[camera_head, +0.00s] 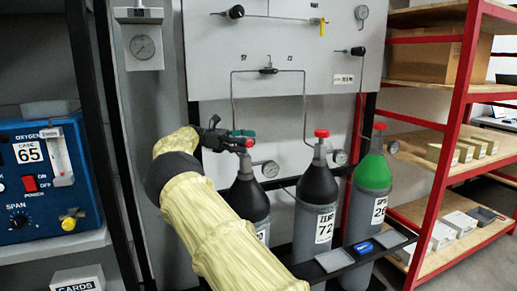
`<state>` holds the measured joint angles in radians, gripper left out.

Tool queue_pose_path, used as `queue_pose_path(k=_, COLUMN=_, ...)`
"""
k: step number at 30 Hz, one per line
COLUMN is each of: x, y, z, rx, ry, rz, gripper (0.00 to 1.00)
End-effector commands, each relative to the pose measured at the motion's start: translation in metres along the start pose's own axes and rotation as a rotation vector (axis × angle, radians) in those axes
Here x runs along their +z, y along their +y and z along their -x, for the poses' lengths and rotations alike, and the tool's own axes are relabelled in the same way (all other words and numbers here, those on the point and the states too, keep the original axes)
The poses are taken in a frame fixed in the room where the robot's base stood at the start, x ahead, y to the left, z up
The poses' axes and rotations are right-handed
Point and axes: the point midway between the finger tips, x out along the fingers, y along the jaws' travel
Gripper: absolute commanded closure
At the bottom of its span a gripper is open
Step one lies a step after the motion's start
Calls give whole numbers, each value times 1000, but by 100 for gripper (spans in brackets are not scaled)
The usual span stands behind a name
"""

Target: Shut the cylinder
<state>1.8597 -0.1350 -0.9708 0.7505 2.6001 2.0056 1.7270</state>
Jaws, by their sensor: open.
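Three gas cylinders stand in a row in front of a grey panel. The left cylinder (246,196) has a black shoulder, and my arm covers part of its body and label. Its red valve knob (249,143) shows just right of my gripper. The middle cylinder (317,190) is black-shouldered, labelled 72, with a red knob (321,133) on top. The right cylinder (373,172) has a green shoulder, a 26 label and a red knob (380,126). My gripper (238,140) is open at the left cylinder's valve; whether it touches the knob I cannot tell.
Gauges (270,169) hang beside the valves, with thin tubing on the panel (285,40) above. A blue analyser (45,168) marked 65 sits on the left shelf. A red-framed rack (455,110) with boxes stands at right.

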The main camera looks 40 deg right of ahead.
Motion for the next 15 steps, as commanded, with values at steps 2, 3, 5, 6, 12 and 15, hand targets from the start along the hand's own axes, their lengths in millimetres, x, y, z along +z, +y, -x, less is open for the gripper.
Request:
queue_pose_path(k=2, x=-5, y=0, z=0, rx=7, ry=2, rz=0, gripper=28)
queue_pose_path(k=3, x=-5, y=0, z=0, rx=12, ry=2, rz=0, gripper=28)
queue_pose_path(k=5, x=-5, y=0, z=0, rx=19, ry=3, rz=0, gripper=28)
queue_pose_path(k=6, x=-6, y=0, z=0, rx=24, ry=3, rz=0, gripper=28)
queue_pose_path(k=12, x=-6, y=0, z=-1, rx=49, ry=3, rz=1, gripper=28)
queue_pose_path(k=15, x=-6, y=0, z=-1, rx=63, ry=3, rz=1, gripper=28)
